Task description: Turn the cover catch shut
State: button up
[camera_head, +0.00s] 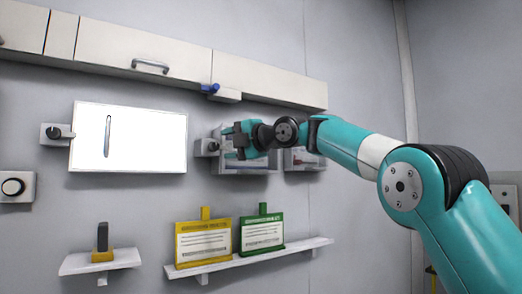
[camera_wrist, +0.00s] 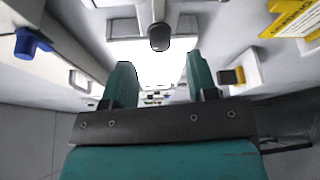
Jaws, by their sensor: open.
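A bright white cover panel (camera_head: 150,140) with an upright slot-like handle (camera_head: 108,136) is on the wall at left. A dark catch knob (camera_head: 54,132) on a grey block sits at its left edge, its arm reaching toward the panel. A second dark knob (camera_head: 212,146) sits on a block beside a grey box (camera_head: 250,164), which my arm partly hides. My gripper (camera_head: 228,141) is open and empty in front of that box, fingers pointing left. In the wrist view a dark knob (camera_wrist: 159,38) lies ahead between the open fingers (camera_wrist: 160,85), apart from them.
A cabinet row (camera_head: 140,55) with a blue knob (camera_head: 210,88) runs above. Below, a shelf (camera_head: 250,255) holds a yellow sign (camera_head: 203,240) and a green sign (camera_head: 262,232). A small shelf (camera_head: 100,262) holds a black and yellow item. A round button (camera_head: 13,187) is at far left.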

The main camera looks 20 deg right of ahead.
jog(key=b+v, duration=0.4)
jog(key=v, duration=0.8)
jog(key=shift+s, duration=0.15)
jog(key=shift+d, duration=0.1)
jog(key=s+a+f+m+g+h, duration=0.1)
jog(key=s+a+f+m+g, duration=0.2)
jog(key=f, duration=0.5)
jog(key=s+a+f+m+g+h, duration=0.1)
jog(key=s+a+f+m+g, duration=0.15)
jog(key=s+f+m, duration=0.45)
jog(key=s+a+f+m+g+h, duration=0.1)
jog(key=s+a+f+m+g, duration=0.15)
jog(key=f, duration=0.65)
jog(key=s+d+f+m+g+h, duration=0.1)
jog(key=s+f+m+g+h, duration=0.2)
jog(key=s+f, duration=1.5)
jog(key=s+m+g, duration=0.2)
jog(key=s+m, duration=0.2)
jog(key=shift+s+d+f+g, duration=0.15)
jog(key=shift+d+f+g, duration=0.1)
jog(key=shift+f+g, duration=0.15)
jog(key=shift+m, duration=0.25)
